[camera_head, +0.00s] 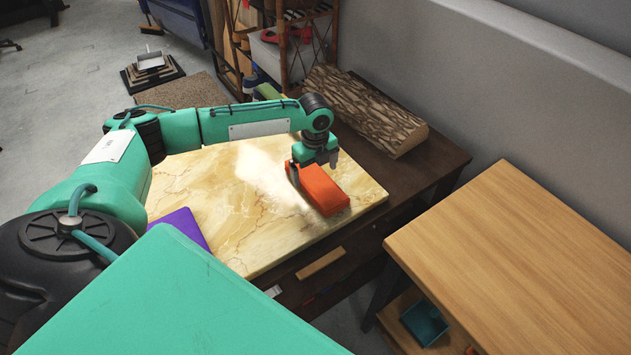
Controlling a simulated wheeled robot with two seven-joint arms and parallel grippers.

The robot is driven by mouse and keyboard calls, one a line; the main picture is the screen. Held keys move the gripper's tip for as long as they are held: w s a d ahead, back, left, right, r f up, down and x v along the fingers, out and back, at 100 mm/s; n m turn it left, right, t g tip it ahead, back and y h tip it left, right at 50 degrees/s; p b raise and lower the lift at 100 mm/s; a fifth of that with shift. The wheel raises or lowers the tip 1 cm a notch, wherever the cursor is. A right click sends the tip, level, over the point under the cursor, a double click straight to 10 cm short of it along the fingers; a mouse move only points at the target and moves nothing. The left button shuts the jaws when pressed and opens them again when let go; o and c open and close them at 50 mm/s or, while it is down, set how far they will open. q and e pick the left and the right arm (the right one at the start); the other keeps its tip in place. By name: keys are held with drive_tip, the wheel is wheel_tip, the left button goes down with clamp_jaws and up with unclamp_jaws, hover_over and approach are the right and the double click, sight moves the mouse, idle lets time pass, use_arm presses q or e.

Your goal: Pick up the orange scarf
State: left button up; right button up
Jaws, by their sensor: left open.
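The orange scarf (322,190) is a folded, block-like bundle lying on the right part of a cream marble-patterned board (215,215). My left gripper (314,168) is over the far end of the scarf, pointing down. Its fingers are open, one near each side of the scarf's far end. I cannot tell whether the fingers touch the scarf. My right gripper is not in view.
The board lies on a dark wooden desk (440,165). A log (365,110) lies behind the scarf. A purple item (182,226) sits at the board's left edge. A light wooden table (530,255) stands to the right, with a teal bin (424,322) below.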

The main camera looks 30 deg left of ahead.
sight(316, 177)
use_arm(q)
drive_tip(key=shift+f, duration=1.6)
drive_tip(key=shift+c, duration=0.4)
drive_tip(key=c, duration=1)
drive_tip(key=shift+r, duration=0.15)
wheel_tip(316, 177, up, 20)
